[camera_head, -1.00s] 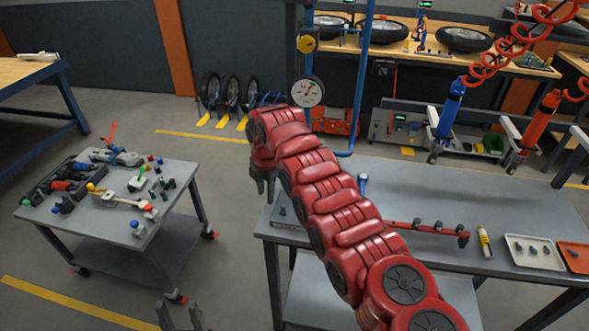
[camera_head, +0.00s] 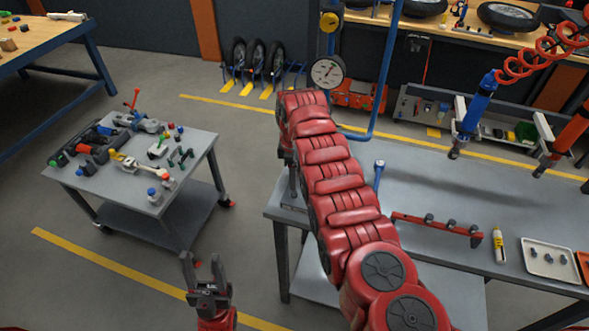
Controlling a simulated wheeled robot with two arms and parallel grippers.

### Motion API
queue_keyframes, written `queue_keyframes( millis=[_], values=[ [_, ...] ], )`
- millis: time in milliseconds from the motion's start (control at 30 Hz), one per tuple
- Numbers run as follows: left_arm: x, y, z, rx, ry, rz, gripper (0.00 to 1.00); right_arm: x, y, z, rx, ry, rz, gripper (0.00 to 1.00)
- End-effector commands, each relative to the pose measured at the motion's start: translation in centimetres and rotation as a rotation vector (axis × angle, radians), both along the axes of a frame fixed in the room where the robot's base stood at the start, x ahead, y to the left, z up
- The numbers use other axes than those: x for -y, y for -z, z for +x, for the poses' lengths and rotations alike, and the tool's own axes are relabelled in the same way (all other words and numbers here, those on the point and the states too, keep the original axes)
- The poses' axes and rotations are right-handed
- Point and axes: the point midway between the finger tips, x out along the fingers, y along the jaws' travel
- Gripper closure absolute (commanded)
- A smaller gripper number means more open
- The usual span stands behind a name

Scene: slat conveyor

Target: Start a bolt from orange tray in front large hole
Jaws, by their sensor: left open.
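The orange tray (camera_head: 584,263) is cut off by the right edge of the picture, on the grey workbench (camera_head: 470,195); no bolt shows in its visible part. A red bar (camera_head: 440,230) with several dark knobs lies on the bench. I cannot make out the front large hole. My left gripper (camera_head: 207,282) is open and empty at the bottom, pointing up, left of the bench. My right arm reaches across the bench's left part. Its gripper (camera_head: 291,178) is mostly hidden behind the arm, so its jaws cannot be judged.
A white tray (camera_head: 535,270) with several small dark parts and a yellow-white tube (camera_head: 499,245) stand beside the orange tray. A tool cart (camera_head: 120,190) stands left. Blue and orange hanging tools (camera_head: 478,105) are over the bench's back.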

Motion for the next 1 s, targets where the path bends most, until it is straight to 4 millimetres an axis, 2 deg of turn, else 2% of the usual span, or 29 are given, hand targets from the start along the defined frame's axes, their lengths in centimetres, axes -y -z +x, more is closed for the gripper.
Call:
queue_keyframes(
  millis=[33, 267, 533, 600, 700, 1000],
  values=[
    [0.0, -0.6, 0.0, 0.001, 0.000, 0.000, 0.50, 0.1, -0.4, 0.0, -0.001, -0.059, 0.000, 0.61],
    [0.0, -1.5, 0.0, 0.001, 0.000, 0.000, 0.50, 0.2, -0.2, 0.0, -0.001, -0.383, 0.000, 0.61],
    [0.0, -1.9, 0.0, 0.001, 0.000, 0.000, 0.50, 0.1, -0.2, 0.0, -0.001, -0.867, 0.000, 0.61],
    [0.0, -0.2, 0.0, 0.001, 0.000, 0.000, 0.50, 0.2, 1.8, 0.1, -0.001, -0.870, -0.001, 0.61],
    [0.0, 0.8, 0.0, 0.001, 0.000, 0.000, 0.50, 0.2, 2.9, 0.1, -0.001, -0.868, 0.000, 0.61],
    [0.0, 1.8, 0.0, 0.001, 0.000, 0.000, 0.50, 0.1, 4.0, 0.1, 0.000, -0.866, 0.000, 0.61]
  ],
)
